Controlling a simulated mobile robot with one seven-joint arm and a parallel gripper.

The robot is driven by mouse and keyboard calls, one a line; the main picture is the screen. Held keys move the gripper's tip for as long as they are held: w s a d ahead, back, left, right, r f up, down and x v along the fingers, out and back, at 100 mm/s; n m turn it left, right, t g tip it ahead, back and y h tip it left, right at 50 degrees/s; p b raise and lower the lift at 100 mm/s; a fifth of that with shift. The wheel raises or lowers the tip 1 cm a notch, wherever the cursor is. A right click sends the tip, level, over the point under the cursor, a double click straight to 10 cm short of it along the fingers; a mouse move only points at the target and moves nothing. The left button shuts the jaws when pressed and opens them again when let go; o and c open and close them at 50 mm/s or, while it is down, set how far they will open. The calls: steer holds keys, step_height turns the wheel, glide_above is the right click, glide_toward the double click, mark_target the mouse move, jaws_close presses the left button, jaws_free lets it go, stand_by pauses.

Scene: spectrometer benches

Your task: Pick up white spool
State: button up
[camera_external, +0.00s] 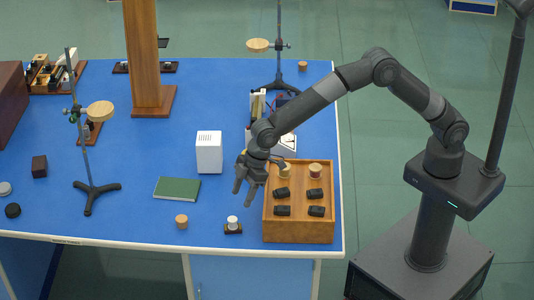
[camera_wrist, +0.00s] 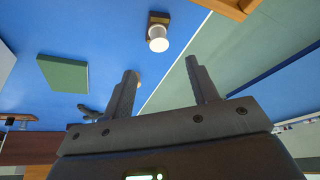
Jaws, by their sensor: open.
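The white spool (camera_external: 232,220) stands upright on a small dark brown base (camera_external: 232,230) near the front edge of the blue bench. In the wrist view the spool (camera_wrist: 158,42) lies beyond my fingertips, at the upper middle, with its base (camera_wrist: 158,17) partly showing behind it. My gripper (camera_external: 244,196) points downward above the bench, a little above and behind the spool in the picture. Its two fingers (camera_wrist: 162,68) are apart with nothing between them. They do not touch the spool.
A wooden tray (camera_external: 268,236) with black pieces and round wooden pieces is right of the spool. A cork-coloured cylinder (camera_external: 181,222) is left. A green book (camera_external: 177,189) and a white box (camera_external: 209,153) stand behind. A stand (camera_external: 90,190) is further left.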

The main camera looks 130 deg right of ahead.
mark_target(234, 219)
steer(key=x, duration=0.9)
steer(key=shift+f, duration=0.35)
steer(key=shift+s, duration=0.1)
steer(key=shift+c, duration=0.3)
steer(key=c, duration=1)
